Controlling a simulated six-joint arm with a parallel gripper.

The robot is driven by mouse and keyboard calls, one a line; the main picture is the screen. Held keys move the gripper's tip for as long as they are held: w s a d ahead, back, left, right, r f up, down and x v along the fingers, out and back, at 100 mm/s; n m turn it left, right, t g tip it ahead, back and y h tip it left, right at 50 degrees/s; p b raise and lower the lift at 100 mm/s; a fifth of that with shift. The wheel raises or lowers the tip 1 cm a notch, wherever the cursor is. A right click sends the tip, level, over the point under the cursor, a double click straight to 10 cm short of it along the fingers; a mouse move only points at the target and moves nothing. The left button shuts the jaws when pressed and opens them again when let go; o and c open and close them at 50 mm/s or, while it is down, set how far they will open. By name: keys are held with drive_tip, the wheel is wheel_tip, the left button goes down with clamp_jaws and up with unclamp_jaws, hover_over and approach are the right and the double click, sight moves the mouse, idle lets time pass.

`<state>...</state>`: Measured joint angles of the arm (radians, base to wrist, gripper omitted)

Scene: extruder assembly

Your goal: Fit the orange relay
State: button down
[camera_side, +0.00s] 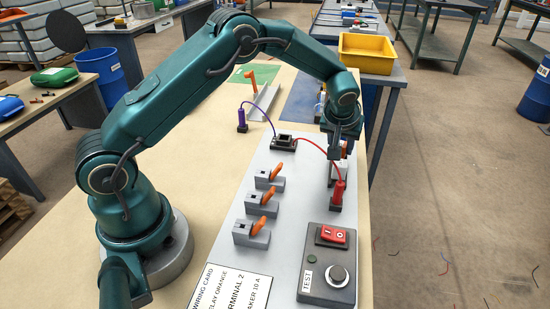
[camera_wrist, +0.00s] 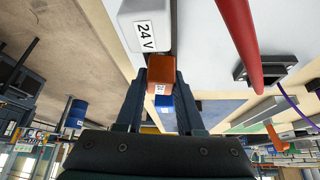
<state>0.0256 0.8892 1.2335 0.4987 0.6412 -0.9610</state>
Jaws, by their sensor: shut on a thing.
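The orange relay (camera_wrist: 160,72), a small block with a white label, is between the fingers of my gripper (camera_wrist: 160,82) in the wrist view. My gripper is shut on it. A black socket (camera_side: 284,142) sits on the panel to the left of my gripper.
A red plug (camera_side: 337,193) with a red wire stands close to my gripper. Grey terminals with orange levers (camera_side: 262,204) line the panel's left. A test box (camera_side: 328,270) is in front. A blue block (camera_wrist: 163,101) shows beyond the relay.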

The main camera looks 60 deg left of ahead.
sight(341, 143)
wheel_tip(341, 143, up, 4)
drive_tip(key=shift+r, duration=0.25)
drive_tip(key=s+a+r, duration=0.6)
drive_tip(key=a, duration=0.4)
drive_tip(key=shift+s+r, duration=0.15)
drive_tip(key=shift+r, duration=0.1)
drive_tip(key=c, duration=1.1)
unclamp_jaws()
clamp_jaws()
drive_tip(key=shift+s+a+f+n+g+y, duration=0.2)
drive_tip(key=shift+s+a+f+n, duration=0.15)
drive_tip(key=shift+a+f+n, duration=0.15)
drive_tip(key=shift+s+a+f+n+g+y, duration=0.2)
drive_tip(key=shift+s+a+f+n, duration=0.2)
drive_tip(key=shift+a+n, duration=0.2)
